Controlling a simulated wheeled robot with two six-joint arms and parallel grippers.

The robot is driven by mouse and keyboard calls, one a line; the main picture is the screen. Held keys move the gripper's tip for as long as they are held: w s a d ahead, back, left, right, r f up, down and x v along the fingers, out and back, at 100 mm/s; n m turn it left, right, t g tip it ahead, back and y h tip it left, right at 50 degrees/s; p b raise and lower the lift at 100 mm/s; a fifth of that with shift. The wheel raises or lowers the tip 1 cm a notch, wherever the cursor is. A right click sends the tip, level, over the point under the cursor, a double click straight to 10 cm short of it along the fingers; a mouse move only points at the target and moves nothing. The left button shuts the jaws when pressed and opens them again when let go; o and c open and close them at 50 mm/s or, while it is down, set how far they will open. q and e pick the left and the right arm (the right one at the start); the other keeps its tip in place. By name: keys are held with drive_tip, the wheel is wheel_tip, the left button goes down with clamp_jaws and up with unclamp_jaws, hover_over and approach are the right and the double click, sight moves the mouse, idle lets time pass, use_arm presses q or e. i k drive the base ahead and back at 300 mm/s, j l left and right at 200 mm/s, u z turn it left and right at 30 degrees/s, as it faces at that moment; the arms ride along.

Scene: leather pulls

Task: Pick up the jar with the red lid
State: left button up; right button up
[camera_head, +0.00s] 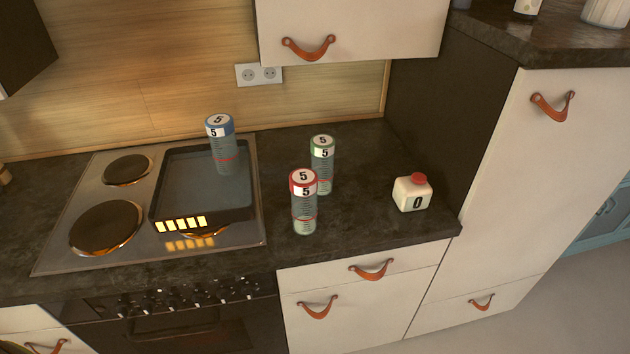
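The jar with the red lid (304,203) stands upright on the dark counter, just right of the stove. It is clear, with a red-rimmed white lid marked 5 and a red line low on its side. A similar jar with a green lid (322,165) stands close behind it to the right. A jar with a blue lid (220,145) stands in the dark tray on the stove. Neither of my grippers shows in the head view.
A white bottle with a red cap (413,193), marked 0, stands at the right of the counter. The dark tray (168,190) rests on the stove (80,190). An upper cabinet (380,28) hangs behind. The counter (360,215) is clear between red-lidded jar and bottle.

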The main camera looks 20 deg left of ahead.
sight(303, 182)
drive_tip(key=l+u, duration=0.1)
drive_tip(key=u, duration=0.6)
drive_tip(key=i+l, duration=0.05)
